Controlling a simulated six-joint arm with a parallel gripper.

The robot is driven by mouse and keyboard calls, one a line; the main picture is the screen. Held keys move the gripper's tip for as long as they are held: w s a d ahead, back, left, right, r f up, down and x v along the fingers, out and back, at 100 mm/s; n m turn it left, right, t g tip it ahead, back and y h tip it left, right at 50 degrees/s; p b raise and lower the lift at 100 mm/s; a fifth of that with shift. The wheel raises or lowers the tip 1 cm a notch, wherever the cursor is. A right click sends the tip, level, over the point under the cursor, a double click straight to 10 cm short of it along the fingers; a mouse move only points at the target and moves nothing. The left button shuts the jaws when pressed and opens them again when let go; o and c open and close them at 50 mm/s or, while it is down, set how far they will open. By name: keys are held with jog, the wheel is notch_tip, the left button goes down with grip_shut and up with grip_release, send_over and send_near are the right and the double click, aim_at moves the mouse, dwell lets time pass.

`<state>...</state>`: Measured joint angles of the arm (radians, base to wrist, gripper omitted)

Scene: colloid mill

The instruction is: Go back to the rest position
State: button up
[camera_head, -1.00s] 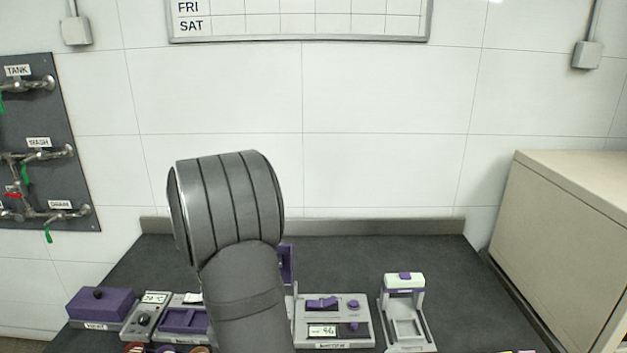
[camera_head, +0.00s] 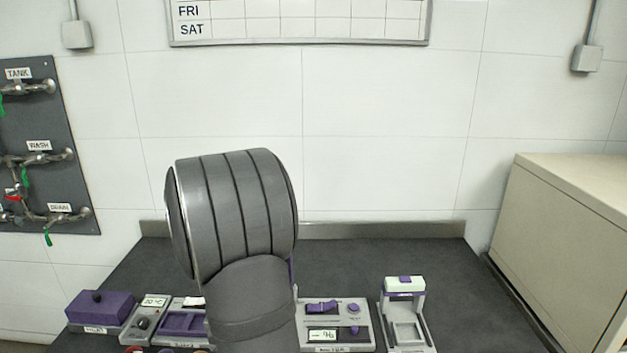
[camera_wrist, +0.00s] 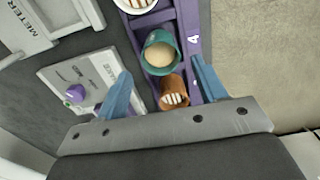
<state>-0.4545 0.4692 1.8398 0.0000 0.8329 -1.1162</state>
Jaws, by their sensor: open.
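My gripper (camera_wrist: 162,92) shows in the wrist view with its two blue fingers apart. Between and beyond the fingers are an orange-brown cup (camera_wrist: 173,92) with pale pieces inside and a teal cup (camera_wrist: 160,55) with a tan content. Both sit in a purple rack (camera_wrist: 188,30) marked "4". Whether a finger touches the orange-brown cup I cannot tell; nothing is clearly gripped. In the head view my arm stands in front of the bench and hides its middle; the gripper itself is not visible there.
A grey control panel with a purple knob (camera_wrist: 76,94) lies left of the fingers. On the dark bench (camera_head: 380,255) stand a purple box (camera_head: 100,308), a unit with a display (camera_head: 335,325) and a white-purple stand (camera_head: 405,312). A beige cabinet (camera_head: 565,250) stands right. The rear bench is clear.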

notch_tip(320, 180, down, 6)
jog(key=shift+r, duration=0.2)
jog(key=r, duration=0.4)
jog(key=shift+d+r, duration=0.25)
jog(key=shift+r, duration=0.1)
jog(key=s+d+r, duration=0.1)
jog(key=d+r, duration=0.6)
jog(key=d, duration=0.4)
jog(key=w+a+r, duration=0.2)
jog(key=w+a, duration=1)
jog(key=w, duration=0.2)
jog(key=a+f, duration=0.2)
jog(key=a, duration=0.1)
jog(key=a+f, duration=0.2)
jog(key=a, duration=0.2)
jog(key=a+f, duration=0.2)
jog(key=a, duration=0.1)
jog(key=shift+a+f, duration=0.3)
jog(key=shift+d, duration=0.1)
jog(key=d+r, duration=0.6)
jog(key=d, duration=0.4)
jog(key=s+d, duration=0.5)
jog(key=d, duration=0.1)
jog(key=shift+s+f, duration=0.15)
jog(key=shift+s, duration=0.15)
